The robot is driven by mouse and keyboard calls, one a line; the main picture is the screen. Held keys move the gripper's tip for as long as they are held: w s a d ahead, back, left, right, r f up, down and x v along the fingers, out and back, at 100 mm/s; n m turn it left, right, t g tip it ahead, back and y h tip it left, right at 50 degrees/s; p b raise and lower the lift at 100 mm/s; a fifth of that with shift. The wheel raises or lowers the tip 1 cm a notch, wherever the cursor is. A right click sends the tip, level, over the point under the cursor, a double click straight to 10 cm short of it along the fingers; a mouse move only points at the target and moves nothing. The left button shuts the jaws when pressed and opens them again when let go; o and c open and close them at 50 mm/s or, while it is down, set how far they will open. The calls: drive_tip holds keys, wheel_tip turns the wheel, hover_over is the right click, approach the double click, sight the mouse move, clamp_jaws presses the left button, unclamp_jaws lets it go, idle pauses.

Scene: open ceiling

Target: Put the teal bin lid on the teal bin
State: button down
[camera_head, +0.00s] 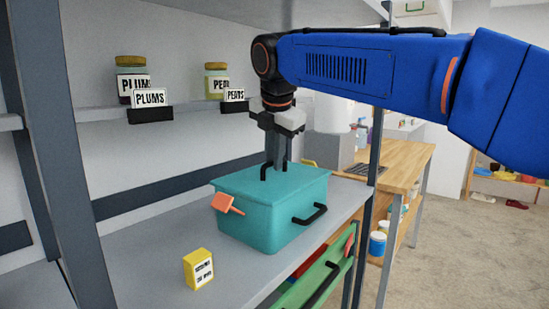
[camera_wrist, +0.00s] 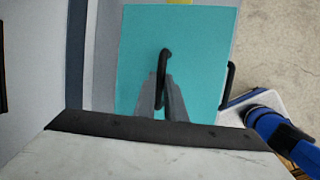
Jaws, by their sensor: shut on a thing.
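The teal bin (camera_head: 262,228) stands on a grey shelf, with a black side handle (camera_head: 310,215) and an orange tag (camera_head: 226,204) on its near end. The flat teal lid (camera_head: 298,178) lies over the bin's top, its edges lined up with the rim; I see no clear gap. The lid also fills the middle of the wrist view (camera_wrist: 205,35). My gripper (camera_head: 275,168) points down at the lid's middle. Its fingers (camera_wrist: 166,95) are shut on the lid's black handle (camera_wrist: 166,54). The bin's inside is hidden.
A small yellow box (camera_head: 198,269) stands on the grey shelf (camera_head: 150,245) in front of the bin. Jars labelled plums (camera_head: 131,78) and pears (camera_head: 216,80) sit on a higher shelf behind. A dark rack post (camera_head: 68,150) rises at left.

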drive_tip(key=c, duration=1.7)
unclamp_jaws()
drive_tip(key=shift+c, duration=0.2)
drive_tip(key=v, duration=1.1)
drive_tip(key=s+d+f+m, duration=0.3)
drive_tip(key=d+f+m, duration=0.3)
drive_tip(key=d, duration=0.4)
drive_tip(key=s+d+f+m, duration=0.6)
drive_tip(key=s+f+m, duration=0.1)
drive_tip(key=f, duration=0.4)
drive_tip(key=s+d+f+m, duration=0.7)
drive_tip(key=f, duration=0.5)
drive_tip(key=s+d+f+m, duration=0.6)
drive_tip(key=s+f+m, duration=0.1)
drive_tip(key=f, duration=0.4)
drive_tip(key=shift+s+d+f+m, duration=0.15)
drive_tip(key=shift+s+m, duration=0.25)
drive_tip(key=shift+s, duration=0.05)
